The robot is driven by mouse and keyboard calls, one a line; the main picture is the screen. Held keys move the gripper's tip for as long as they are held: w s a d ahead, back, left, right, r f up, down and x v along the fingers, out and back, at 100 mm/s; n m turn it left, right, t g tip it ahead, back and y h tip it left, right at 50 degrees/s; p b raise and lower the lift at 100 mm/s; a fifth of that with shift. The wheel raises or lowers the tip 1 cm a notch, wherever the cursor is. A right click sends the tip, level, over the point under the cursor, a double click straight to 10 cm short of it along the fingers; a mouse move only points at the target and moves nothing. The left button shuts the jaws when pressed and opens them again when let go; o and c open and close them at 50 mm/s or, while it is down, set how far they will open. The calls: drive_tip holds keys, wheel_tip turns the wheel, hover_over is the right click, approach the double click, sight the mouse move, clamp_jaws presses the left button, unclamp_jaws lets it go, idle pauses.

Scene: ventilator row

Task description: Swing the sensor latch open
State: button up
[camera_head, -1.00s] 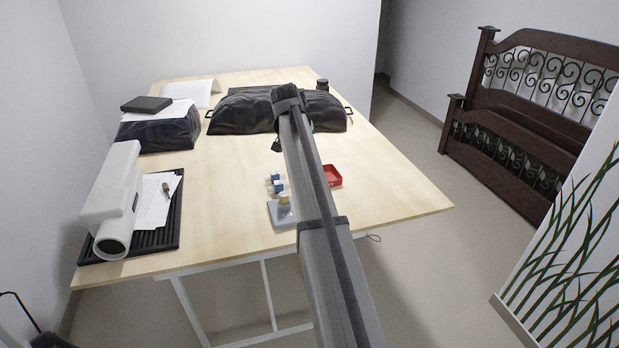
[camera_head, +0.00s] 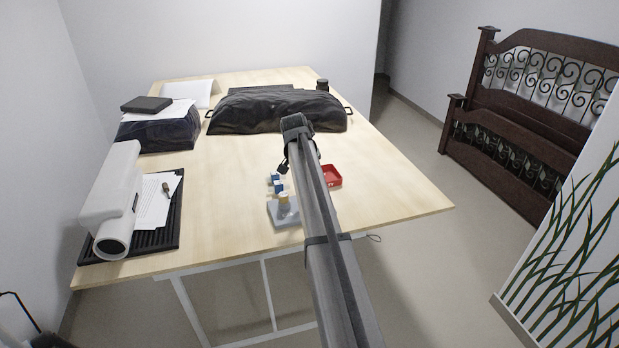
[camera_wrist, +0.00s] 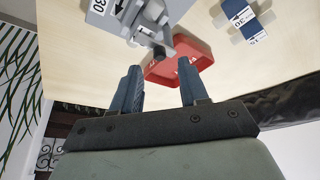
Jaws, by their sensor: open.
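A grey fixture (camera_wrist: 125,20) with a "30" label and an arrow is at the top of the wrist view. A grey lever-like part with a dark tip (camera_wrist: 159,52), which may be the sensor latch, projects from it. My gripper (camera_wrist: 159,68) is open, its two blue fingers apart, with the dark tip just beyond and between the fingertips in the picture. Contact cannot be told. In the head view, the grey base (camera_head: 277,214) stands near the table's front edge, partly hidden by my arm. The latch cannot be made out there.
A red tray (camera_head: 334,180) lies behind my arm; it also shows in the wrist view (camera_wrist: 195,50). Small blue-and-white blocks (camera_wrist: 240,15) stand beside it. A white machine (camera_head: 112,195) on a black mat is at left.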

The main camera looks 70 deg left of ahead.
drive_tip(key=shift+x, duration=1.85)
drive_tip(key=shift+c, duration=0.4)
clamp_jaws()
